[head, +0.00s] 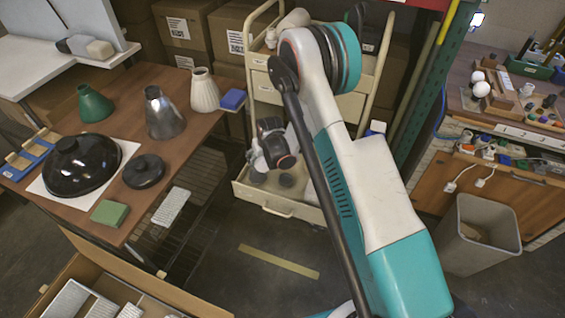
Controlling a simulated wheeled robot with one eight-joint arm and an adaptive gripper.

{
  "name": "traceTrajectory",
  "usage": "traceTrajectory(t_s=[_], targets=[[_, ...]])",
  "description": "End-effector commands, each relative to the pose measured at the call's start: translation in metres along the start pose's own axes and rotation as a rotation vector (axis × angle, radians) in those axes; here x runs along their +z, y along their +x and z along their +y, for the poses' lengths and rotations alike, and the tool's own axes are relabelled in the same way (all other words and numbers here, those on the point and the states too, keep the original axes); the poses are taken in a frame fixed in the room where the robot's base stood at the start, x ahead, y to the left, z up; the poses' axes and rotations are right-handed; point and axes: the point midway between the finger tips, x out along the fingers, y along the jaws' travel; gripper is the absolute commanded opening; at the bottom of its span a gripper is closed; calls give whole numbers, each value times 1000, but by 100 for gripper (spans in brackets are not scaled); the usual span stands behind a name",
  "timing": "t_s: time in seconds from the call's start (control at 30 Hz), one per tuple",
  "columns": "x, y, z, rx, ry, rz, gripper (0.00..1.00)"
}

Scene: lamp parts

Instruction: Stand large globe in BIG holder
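Two white globes sit on the bench at the right in the head view. The nearer one (481,89) looks slightly larger than the one behind it (478,75). I cannot make out a holder marked BIG; a white label strip (523,133) on the bench front is too small to read. My arm crosses the middle of the view, and its wrist end is by the cream cart. My gripper (254,162) is small and partly hidden there, so its fingers and anything in them cannot be made out.
A brown table (185,146) at the left holds lamp shades, a black dome (82,163) and sponges. The cream cart (275,200) has its low drawer out. A grey bin (478,235) stands before the right bench.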

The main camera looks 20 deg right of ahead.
Motion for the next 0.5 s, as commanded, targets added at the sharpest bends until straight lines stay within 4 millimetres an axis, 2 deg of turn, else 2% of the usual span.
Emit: traceTrajectory(t_s=[0.03, 0.17, 0.5], targets=[[-5, 4, -10, -1, 0, 1, 52], [-13, 8, -21, 1, 5, 2, 52], [-8, 22, -22, 2, 7, 2, 52]])
